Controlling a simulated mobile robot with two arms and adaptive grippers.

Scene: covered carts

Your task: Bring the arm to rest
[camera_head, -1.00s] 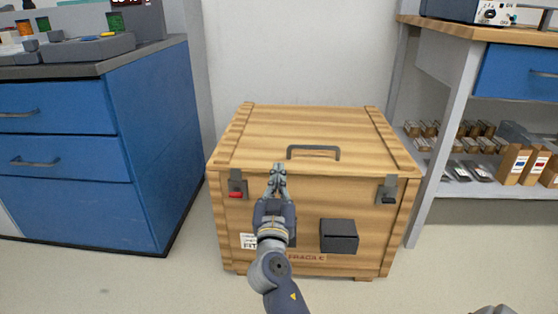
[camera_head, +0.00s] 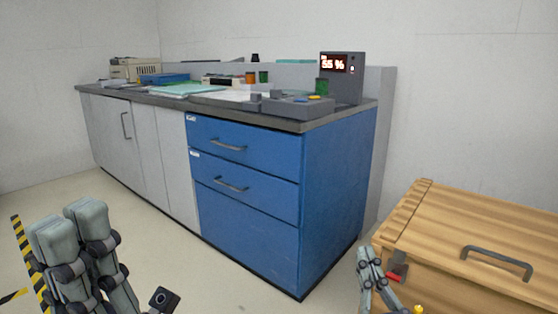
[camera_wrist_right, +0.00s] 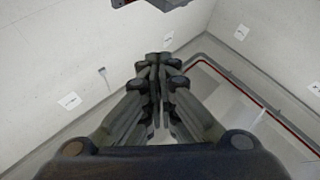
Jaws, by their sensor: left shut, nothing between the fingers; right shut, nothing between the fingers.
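My left gripper (camera_head: 72,222) is large and close at the lower left of the head view. Its two grey fingers point up side by side, shut and empty, over the floor. My right gripper (camera_head: 368,256) is at the bottom right of the head view, at the left edge of the wooden crate in the picture, near its red latch (camera_head: 399,264). I cannot tell whether it touches the crate. In the right wrist view the right gripper (camera_wrist_right: 158,60) has its fingertips together with nothing between them.
A wooden crate (camera_head: 440,222) with a grey lid handle stands at the right. A blue drawer cabinet (camera_head: 335,195) carries a counter with a display (camera_head: 341,65) and small items. Open floor (camera_head: 175,235) lies before the cabinets. Striped tape (camera_head: 27,262) is at the left.

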